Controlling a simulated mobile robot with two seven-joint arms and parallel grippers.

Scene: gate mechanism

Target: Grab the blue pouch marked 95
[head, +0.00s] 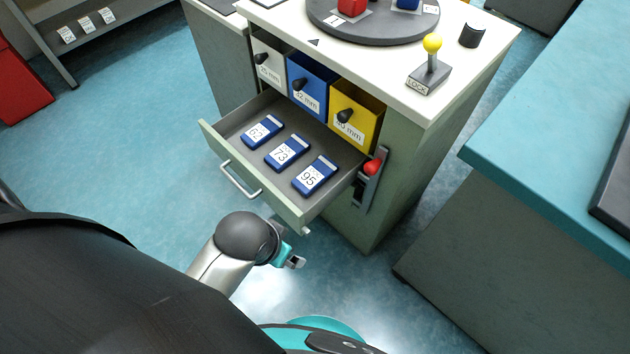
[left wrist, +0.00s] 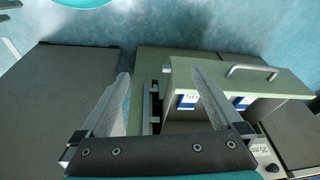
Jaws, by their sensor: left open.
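The blue pouch marked 95 (head: 315,175) lies flat in the open drawer (head: 208,133), at the end nearest the red-handled lever. My right gripper is not in view.
The drawer front has a metal handle (head: 240,181). Grey, blue (head: 312,84) and yellow (head: 355,115) bins stand behind the pouches. A red-handled lever (head: 372,167) is on the cabinet side. A yellow-knobbed LOCK lever (head: 431,66) and round turntable stand on top. A teal-topped bench (head: 560,150) is at right.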

